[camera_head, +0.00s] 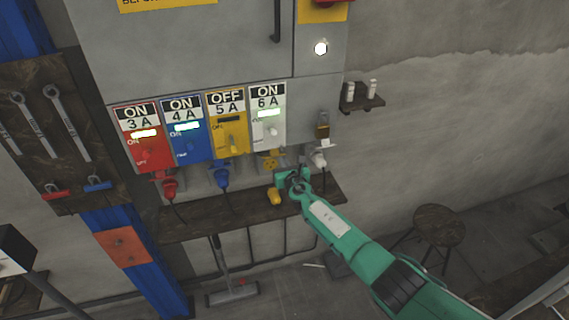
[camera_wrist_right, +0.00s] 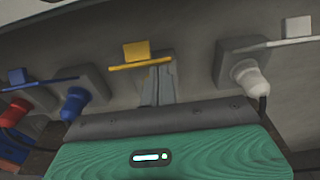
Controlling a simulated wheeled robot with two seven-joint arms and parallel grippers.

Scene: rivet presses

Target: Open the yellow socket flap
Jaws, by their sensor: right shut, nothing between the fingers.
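The yellow socket flap (camera_head: 271,159) is below the yellow "OFF 5 A" switch panel (camera_head: 228,122). In the right wrist view the yellow flap (camera_wrist_right: 140,66) sticks out from its socket as a thin plate, seen nearly edge-on, much like the blue and white flaps. My right gripper (camera_head: 289,177) is shut and empty. In the wrist view its fingertips (camera_wrist_right: 160,70) are just under the flap, overlapping its right half; I cannot tell whether they touch it. The socket face is hidden behind the fingers. My left gripper is not in view.
A yellow plug (camera_head: 274,196) lies on the wooden shelf (camera_head: 230,213) below. Blue (camera_head: 222,175) and white (camera_head: 319,158) plugs sit in sockets either side, with hanging cables. A red plug (camera_head: 169,186) is further left. A round stool (camera_head: 438,225) stands at right.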

